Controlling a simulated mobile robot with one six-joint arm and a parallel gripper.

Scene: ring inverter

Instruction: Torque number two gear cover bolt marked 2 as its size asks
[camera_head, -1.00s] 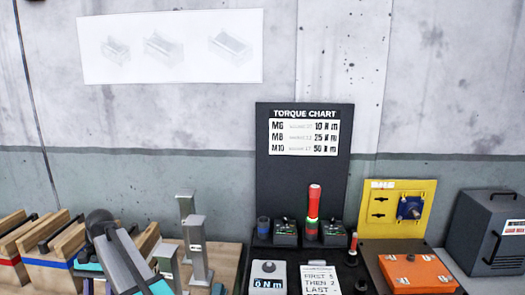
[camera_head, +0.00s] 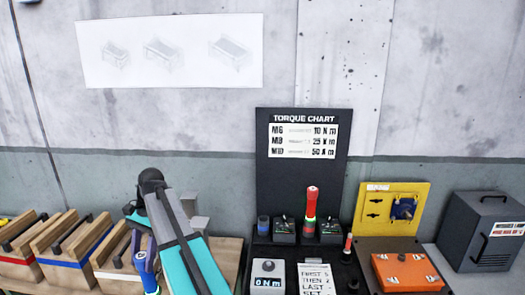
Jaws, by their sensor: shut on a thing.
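An orange block (camera_head: 405,271), which looks like the gear cover, sits at the lower right, well apart from my gripper. Bolt marks on it are too small to read. The torque chart (camera_head: 304,135) lists M6 10 Nm, M8 25 Nm and M10 50 Nm.
A gauge (camera_head: 268,277) reads 0 Nm beside a note card (camera_head: 316,278). A yellow panel (camera_head: 378,208) and a dark grey box (camera_head: 482,230) are at right.

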